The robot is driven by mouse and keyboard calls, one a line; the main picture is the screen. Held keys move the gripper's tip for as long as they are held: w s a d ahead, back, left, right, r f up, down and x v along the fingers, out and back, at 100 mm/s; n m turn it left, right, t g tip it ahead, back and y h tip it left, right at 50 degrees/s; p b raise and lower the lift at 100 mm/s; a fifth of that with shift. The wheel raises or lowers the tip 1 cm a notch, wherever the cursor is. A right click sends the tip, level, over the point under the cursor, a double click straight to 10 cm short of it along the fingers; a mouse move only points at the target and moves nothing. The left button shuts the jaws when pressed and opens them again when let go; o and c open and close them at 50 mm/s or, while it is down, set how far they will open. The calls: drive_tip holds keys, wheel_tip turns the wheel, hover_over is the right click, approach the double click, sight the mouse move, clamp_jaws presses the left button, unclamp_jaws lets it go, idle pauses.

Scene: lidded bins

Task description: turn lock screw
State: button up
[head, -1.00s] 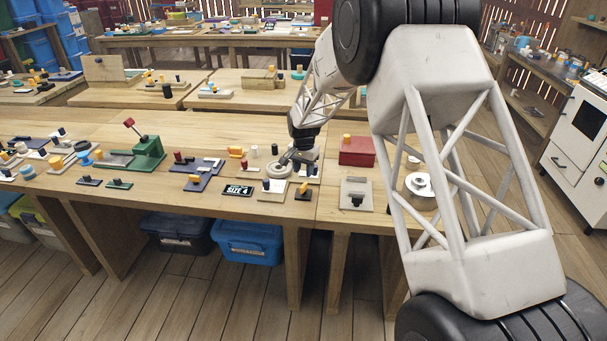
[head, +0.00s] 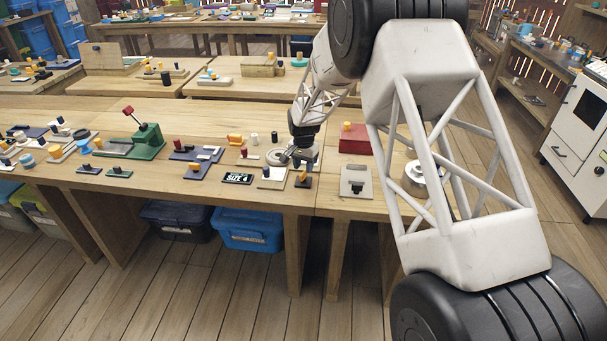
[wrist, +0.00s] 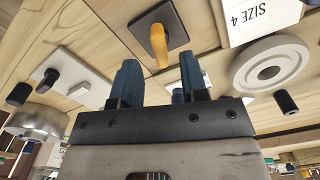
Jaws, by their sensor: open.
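My gripper (wrist: 159,80) is open, with its two dark blue fingers apart and nothing held between them. An orange knob (wrist: 158,48) on a small dark square plate (wrist: 173,17) shows beyond the fingertips, between them in the wrist view. In the head view this orange knob (head: 303,176) sits near the bench's front edge, just below my gripper (head: 306,165). I cannot tell for sure which part is the lock screw. Touching between fingers and knob is not visible.
A grey ring (wrist: 285,52) and a SIZE 4 sign (wrist: 262,20) lie to the right in the wrist view. A pale plate (wrist: 92,94) with a black knob and a metal round part (wrist: 38,121) are to the left. A red box (head: 354,145) stands close behind.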

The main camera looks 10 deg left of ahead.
sight(303, 173)
drive_tip(key=shift+f, duration=1.95)
drive_tip(key=shift+c, duration=0.3)
clamp_jaws()
